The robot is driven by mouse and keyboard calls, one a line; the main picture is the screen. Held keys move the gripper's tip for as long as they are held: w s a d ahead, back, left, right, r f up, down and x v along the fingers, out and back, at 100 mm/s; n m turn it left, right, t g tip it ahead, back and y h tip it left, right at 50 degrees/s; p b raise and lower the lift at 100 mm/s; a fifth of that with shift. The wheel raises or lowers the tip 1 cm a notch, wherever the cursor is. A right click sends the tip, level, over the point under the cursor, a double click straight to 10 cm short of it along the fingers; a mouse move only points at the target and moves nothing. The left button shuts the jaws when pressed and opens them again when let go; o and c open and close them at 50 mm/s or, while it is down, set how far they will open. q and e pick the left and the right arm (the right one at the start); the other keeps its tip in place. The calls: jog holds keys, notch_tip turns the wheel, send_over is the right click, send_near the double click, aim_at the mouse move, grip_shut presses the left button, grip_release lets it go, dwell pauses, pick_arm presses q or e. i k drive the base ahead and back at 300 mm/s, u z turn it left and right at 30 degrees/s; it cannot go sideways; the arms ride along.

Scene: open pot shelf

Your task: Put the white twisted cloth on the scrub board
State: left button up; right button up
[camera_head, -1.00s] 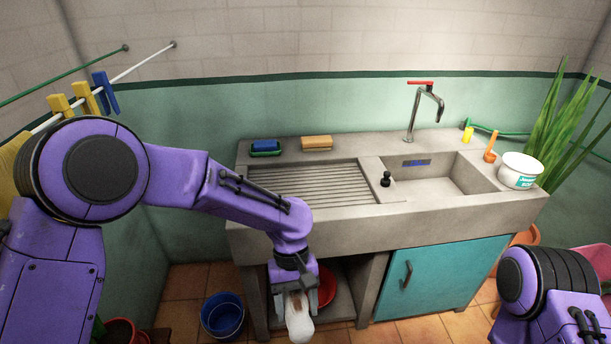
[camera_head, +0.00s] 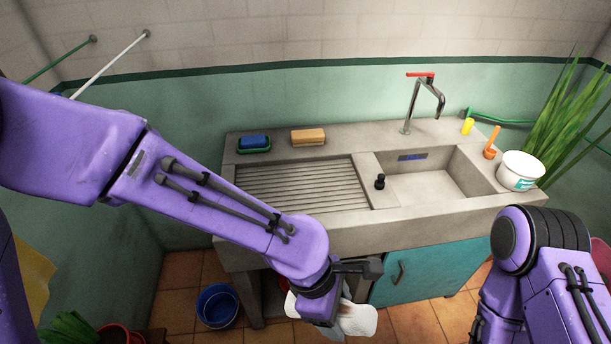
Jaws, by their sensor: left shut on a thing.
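The white twisted cloth (camera_head: 357,320) is in my left gripper (camera_head: 350,293), low in front of the sink unit, below the front edge of the counter. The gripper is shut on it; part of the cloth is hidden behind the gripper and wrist. Brownish marks show on the cloth. The ribbed scrub board (camera_head: 305,187) is the left part of the concrete sink top, and its ribs are bare. The gripper is in front of and below the board. My right arm shows at the lower right, but its gripper is out of view.
A blue sponge in a green dish (camera_head: 254,143) and a tan brush or soap bar (camera_head: 308,137) sit on the ledge behind the board. The basin (camera_head: 420,180) with tap (camera_head: 425,95) is right. A white tub (camera_head: 519,170) stands far right. A blue bucket (camera_head: 217,307) is on the floor.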

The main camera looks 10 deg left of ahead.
aim_at(300, 200)
jog(key=i, duration=1.1)
jog(key=u, duration=0.05)
